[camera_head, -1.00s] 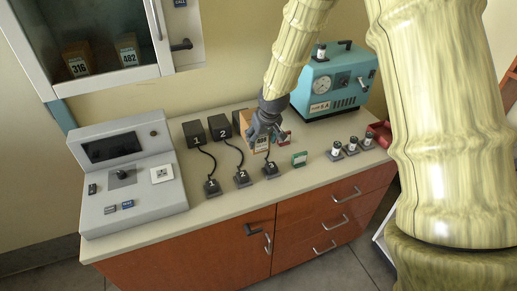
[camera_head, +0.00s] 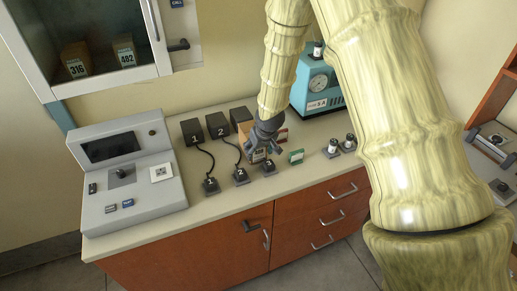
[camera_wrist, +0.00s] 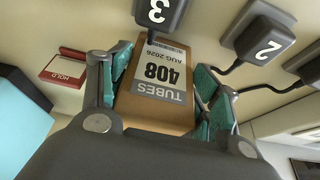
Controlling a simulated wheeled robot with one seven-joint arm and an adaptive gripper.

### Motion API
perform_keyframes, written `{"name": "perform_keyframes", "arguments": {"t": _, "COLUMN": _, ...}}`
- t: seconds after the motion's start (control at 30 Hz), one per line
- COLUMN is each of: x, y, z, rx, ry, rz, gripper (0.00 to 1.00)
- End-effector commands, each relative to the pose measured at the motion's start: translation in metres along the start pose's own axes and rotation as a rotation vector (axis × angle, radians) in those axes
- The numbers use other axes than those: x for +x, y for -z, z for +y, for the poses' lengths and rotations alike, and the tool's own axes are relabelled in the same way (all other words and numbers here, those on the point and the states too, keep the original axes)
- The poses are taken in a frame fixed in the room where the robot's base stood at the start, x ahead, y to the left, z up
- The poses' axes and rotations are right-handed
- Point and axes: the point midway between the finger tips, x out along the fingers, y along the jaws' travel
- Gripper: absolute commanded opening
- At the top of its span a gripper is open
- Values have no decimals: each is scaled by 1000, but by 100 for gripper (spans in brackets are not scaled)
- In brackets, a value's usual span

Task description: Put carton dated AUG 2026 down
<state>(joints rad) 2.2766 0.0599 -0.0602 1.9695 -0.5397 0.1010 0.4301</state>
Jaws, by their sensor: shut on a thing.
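My gripper (camera_head: 264,142) is over the counter, behind the switch marked 3. It is shut on a brown carton (camera_head: 257,156), mostly hidden by the fingers in the head view. In the wrist view the carton (camera_wrist: 143,113) sits between the teal finger pads of my gripper (camera_wrist: 163,66). Its label reads TUBES, 408, AUG 2026, upside down in that picture. The carton is close to the counter (camera_head: 225,190); I cannot tell whether its base touches it.
Switch 3 (camera_wrist: 160,14) is very near the carton, with switch 2 (camera_wrist: 262,40) beside it.

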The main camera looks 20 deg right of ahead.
Motion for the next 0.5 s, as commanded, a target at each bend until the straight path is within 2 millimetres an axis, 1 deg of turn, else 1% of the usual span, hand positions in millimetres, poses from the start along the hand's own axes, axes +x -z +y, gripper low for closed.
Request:
{"name": "perform_keyframes", "arguments": {"t": 0.2, "x": 3, "y": -1, "z": 0, "rx": 0, "ry": 0, "rz": 0, "gripper": 32}}
{"name": "perform_keyframes", "arguments": {"t": 0.23, "x": 2, "y": -1, "z": 0, "rx": 0, "ry": 0, "rz": 0, "gripper": 66}}
{"name": "perform_keyframes", "arguments": {"t": 0.3, "x": 2, "y": -1, "z": 0, "rx": 0, "ry": 0, "rz": 0, "gripper": 79}}
{"name": "perform_keyframes", "arguments": {"t": 0.33, "x": 2, "y": -1, "z": 0, "rx": 0, "ry": 0, "rz": 0, "gripper": 84}}
{"name": "perform_keyframes", "arguments": {"t": 0.5, "x": 2, "y": -1, "z": 0, "rx": 0, "ry": 0, "rz": 0, "gripper": 84}}
